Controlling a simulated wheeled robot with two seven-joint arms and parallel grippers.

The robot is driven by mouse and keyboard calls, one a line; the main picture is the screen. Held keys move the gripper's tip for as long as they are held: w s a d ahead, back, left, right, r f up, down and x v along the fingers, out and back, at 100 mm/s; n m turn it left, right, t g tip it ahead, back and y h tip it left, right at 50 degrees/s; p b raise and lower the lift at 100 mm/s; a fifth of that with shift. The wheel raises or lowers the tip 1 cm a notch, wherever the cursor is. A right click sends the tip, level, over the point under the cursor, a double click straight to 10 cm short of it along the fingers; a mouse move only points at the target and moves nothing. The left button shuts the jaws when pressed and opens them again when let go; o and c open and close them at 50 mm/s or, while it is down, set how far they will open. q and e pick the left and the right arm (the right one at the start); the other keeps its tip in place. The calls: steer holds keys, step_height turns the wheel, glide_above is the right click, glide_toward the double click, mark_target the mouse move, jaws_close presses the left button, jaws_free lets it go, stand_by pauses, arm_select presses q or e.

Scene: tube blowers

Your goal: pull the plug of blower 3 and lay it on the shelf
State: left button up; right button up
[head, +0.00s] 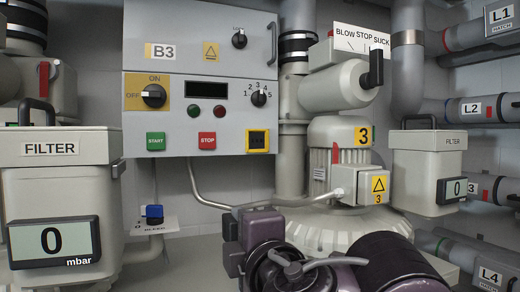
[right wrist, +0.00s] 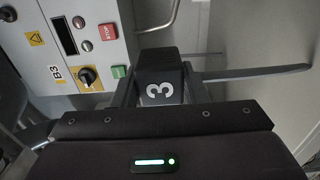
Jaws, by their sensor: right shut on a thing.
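My right gripper (head: 232,244) is low in the middle of the head view, below the control cabinet, its fingers toward the left. In the right wrist view my right gripper (right wrist: 160,90) is shut on a dark plug (right wrist: 160,86) with a white 3 on its face. The plug sits between the two grey fingers; I cannot make it out in the head view. Blower 3 (head: 340,135) stands right of the cabinet, with a yellow 3 label. A yellow-framed black socket (head: 257,140) is at the cabinet's lower right. I cannot identify the shelf. My left gripper is not in view.
The grey cabinet marked B3 (head: 225,65) is behind the gripper. A filter box (head: 60,185) with a display stands at the left, another (head: 430,165) at the right. A blue part (head: 153,211) is below the cabinet. A grey conduit (head: 215,196) runs toward blower 3.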

steer(key=shift+f+b, duration=5.3)
steer(key=shift+f, duration=0.7)
steer(key=shift+f+b, duration=0.8)
steer(key=shift+f, duration=0.2)
steer(key=shift+s+d+f+b, duration=0.2)
steer(key=shift+d+f+b, duration=0.15)
steer(key=shift+d+b, duration=0.1)
